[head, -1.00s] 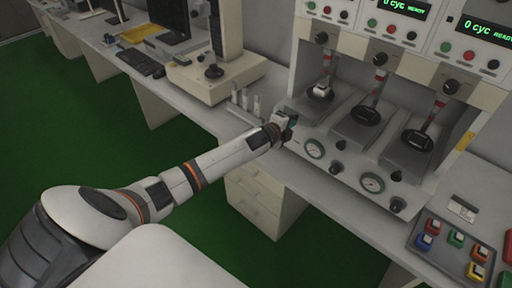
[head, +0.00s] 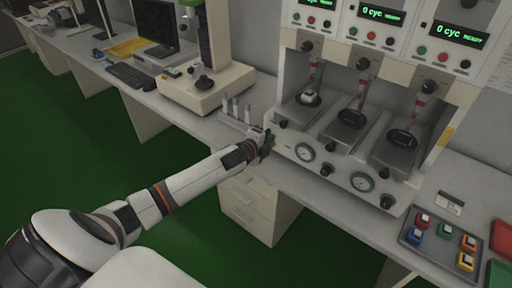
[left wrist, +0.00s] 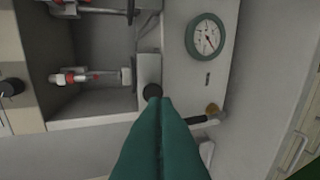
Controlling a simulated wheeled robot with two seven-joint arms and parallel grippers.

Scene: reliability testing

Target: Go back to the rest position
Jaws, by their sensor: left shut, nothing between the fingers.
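My left gripper (head: 268,143) is at the front left of the test machine, by the bench's front edge. In the left wrist view its green fingers (left wrist: 163,105) are together with nothing between them. The test machine (head: 330,170) has several bays with display panels above reading 0 cyc. A white and silver piece sits on the left bay's dark plate (head: 309,98). In the left wrist view a round gauge (left wrist: 206,36) and a black knob (left wrist: 152,91) are on the machine's front, close to the fingertips. My right gripper is in neither view.
A beige instrument (head: 205,90), a keyboard (head: 131,75) and a monitor stand to the left. Drawers (head: 250,205) are under the bench. The green floor at left is clear.

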